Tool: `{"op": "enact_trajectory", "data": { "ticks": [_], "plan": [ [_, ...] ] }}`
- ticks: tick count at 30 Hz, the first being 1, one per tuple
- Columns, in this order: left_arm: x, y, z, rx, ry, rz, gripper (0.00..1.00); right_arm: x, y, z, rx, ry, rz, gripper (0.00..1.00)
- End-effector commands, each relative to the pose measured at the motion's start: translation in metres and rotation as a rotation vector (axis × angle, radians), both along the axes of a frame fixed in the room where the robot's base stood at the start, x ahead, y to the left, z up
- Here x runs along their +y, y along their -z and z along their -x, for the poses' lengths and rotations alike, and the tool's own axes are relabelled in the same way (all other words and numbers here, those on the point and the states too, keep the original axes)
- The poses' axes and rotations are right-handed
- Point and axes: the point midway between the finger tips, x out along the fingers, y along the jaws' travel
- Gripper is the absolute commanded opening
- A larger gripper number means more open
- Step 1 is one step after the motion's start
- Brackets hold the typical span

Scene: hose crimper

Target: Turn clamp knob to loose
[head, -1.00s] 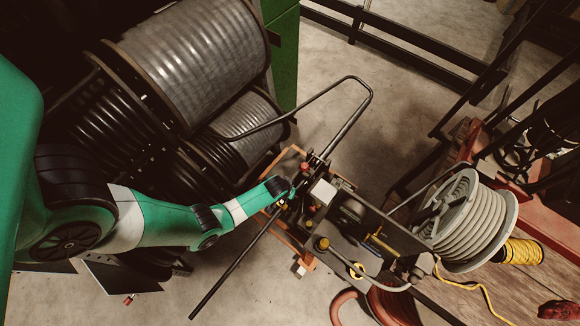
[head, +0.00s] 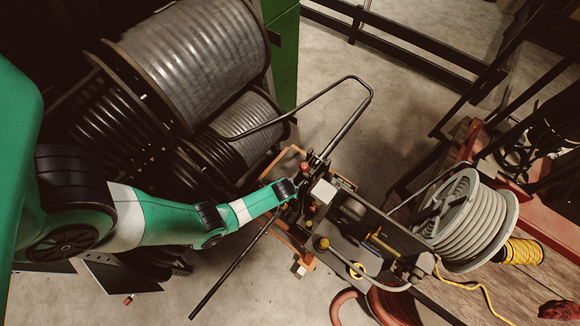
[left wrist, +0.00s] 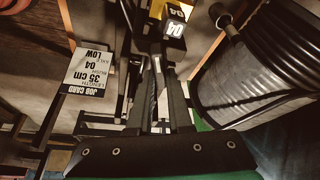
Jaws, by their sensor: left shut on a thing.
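My left gripper (head: 296,191) reaches from the left to the crimper's clamp area in the head view. In the left wrist view its dark fingers (left wrist: 158,68) point up the picture, close together. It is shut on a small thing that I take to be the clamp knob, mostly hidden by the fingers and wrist. The hose crimper (head: 322,191) stands at the middle, with a white card on top and a small red part (head: 305,168) just above the gripper. My right gripper is not in view.
Large hose reels (head: 200,55) stand at the upper left. A grey hose reel (head: 470,220) and a yellow cord spool (head: 522,251) are on the right bench. A long black bar (head: 235,275) sticks out from the crimper. A job card (left wrist: 88,68) shows in the left wrist view.

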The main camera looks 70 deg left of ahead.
Motion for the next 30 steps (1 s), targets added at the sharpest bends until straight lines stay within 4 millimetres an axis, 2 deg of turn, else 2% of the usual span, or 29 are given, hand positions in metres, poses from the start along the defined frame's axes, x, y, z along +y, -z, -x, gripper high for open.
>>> {"op": "enact_trajectory", "data": {
  "ticks": [9, 18, 30],
  "plan": [
    [0.000, -0.002, -0.001, 0.003, -0.286, -0.001, 0.00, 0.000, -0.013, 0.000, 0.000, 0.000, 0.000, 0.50],
    [0.000, 0.001, 0.000, 0.002, -0.522, 0.000, 0.00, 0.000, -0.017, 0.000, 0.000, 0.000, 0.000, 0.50],
    [0.000, 0.001, 0.001, 0.001, -0.671, 0.002, 0.00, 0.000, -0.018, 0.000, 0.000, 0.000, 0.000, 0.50]
  ]
}}
